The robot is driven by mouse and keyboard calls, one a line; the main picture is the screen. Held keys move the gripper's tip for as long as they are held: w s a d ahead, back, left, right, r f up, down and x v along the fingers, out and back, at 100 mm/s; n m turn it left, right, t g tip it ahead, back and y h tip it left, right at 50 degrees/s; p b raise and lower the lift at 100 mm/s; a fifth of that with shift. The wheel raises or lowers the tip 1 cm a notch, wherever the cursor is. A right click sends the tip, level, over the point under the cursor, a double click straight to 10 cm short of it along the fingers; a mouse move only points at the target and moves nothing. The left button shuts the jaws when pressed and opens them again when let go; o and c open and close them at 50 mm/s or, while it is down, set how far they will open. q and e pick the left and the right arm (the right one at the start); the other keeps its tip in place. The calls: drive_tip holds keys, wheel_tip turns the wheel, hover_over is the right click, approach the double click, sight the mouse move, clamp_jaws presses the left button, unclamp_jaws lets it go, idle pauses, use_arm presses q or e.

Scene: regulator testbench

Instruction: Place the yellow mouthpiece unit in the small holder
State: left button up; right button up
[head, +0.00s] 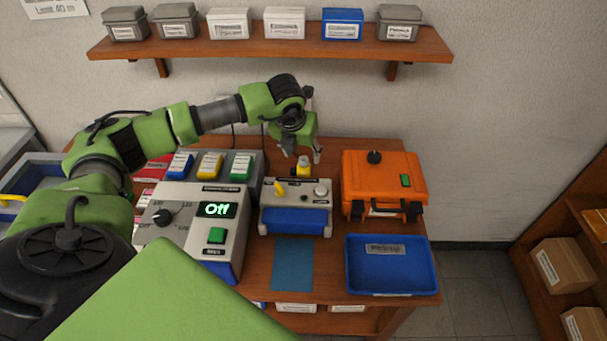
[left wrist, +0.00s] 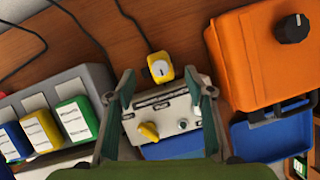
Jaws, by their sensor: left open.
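The yellow mouthpiece unit (head: 303,170), with a pale round face, is at the back edge of a small grey bench device (head: 296,196) with a blue front. In the left wrist view the yellow unit (left wrist: 160,67) lies on the wood just behind the grey device (left wrist: 163,117), with a dark cable running up from it. My left gripper (head: 303,153) points down above the unit, open and empty. In the left wrist view its fingers (left wrist: 165,88) stand apart either side of the unit. I cannot tell which part is the small holder. My right gripper is not in view.
An orange case (head: 360,178) stands close on the right, with a blue tray (head: 436,270) in front of it. A grey control box (head: 165,235) reading "Off" and a rack of coloured modules (head: 210,165) are on the left. A blue mat (head: 292,265) lies in front.

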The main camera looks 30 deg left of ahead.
sight(303, 159)
use_arm(q)
drive_tip(key=p+x, duration=0.2)
drive_tip(key=x, duration=0.2)
drive_tip(key=shift+w+f, duration=0.2)
drive_tip(key=shift+f, duration=0.3)
drive_tip(key=shift+r, duration=0.1)
clamp_jaws()
